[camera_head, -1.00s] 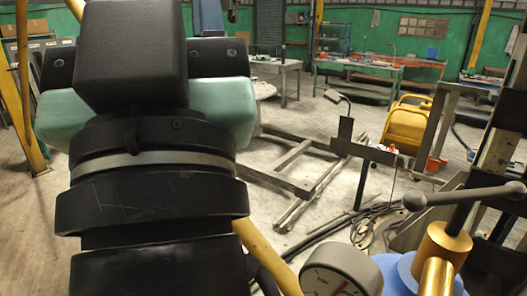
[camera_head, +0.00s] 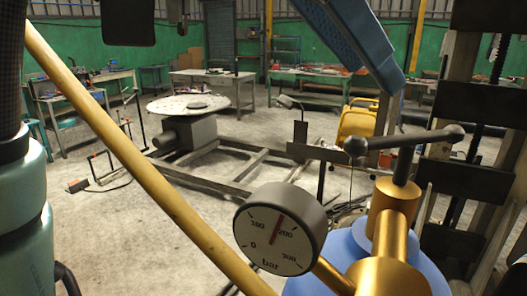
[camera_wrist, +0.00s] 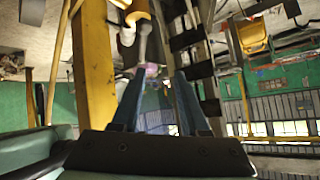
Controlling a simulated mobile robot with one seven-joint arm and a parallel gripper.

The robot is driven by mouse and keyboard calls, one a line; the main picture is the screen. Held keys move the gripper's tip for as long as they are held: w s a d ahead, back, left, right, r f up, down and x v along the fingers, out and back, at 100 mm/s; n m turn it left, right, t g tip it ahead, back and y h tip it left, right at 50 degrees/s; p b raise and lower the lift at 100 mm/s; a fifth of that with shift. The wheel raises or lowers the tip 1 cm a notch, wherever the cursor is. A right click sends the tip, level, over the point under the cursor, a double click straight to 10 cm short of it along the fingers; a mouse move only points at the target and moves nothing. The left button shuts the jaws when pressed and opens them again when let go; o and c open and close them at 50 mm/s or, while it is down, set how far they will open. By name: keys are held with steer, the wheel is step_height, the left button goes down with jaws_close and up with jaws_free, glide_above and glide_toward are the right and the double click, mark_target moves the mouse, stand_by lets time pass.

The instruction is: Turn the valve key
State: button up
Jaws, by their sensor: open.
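The valve key (camera_head: 405,142) is a dark grey bar with ball ends. It lies across the top of a brass valve body (camera_head: 393,210) at the right of the head view. My gripper (camera_head: 385,78) comes down from the top of that view, with a blue finger above the key and apart from it in the picture. In the wrist view my gripper (camera_wrist: 160,70) shows two blue fingers spread apart with nothing held between them. A grey rod, probably part of the key (camera_wrist: 142,42), shows beyond the left fingertip, near a brass piece. Depth to it is unclear.
A round pressure gauge (camera_head: 280,228) stands left of the valve, above a blue cylinder (camera_head: 345,255). A yellow pole (camera_head: 130,150) crosses the left foreground. A dark metal column (camera_head: 480,110) stands close on the right. Workbenches and a round table (camera_head: 187,106) are farther back.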

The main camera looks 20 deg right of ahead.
mark_target(414, 143)
steer(key=shift+m+g+y, duration=0.5)
steer(key=shift+g, duration=0.1)
steer(key=x, duration=0.4)
steer(key=s+x, duration=0.1)
steer(key=x, duration=0.3)
steer(key=s+f+p+x, duration=0.1)
steer(key=x, duration=0.3)
steer(key=shift+a, duration=0.25)
jaws_close()
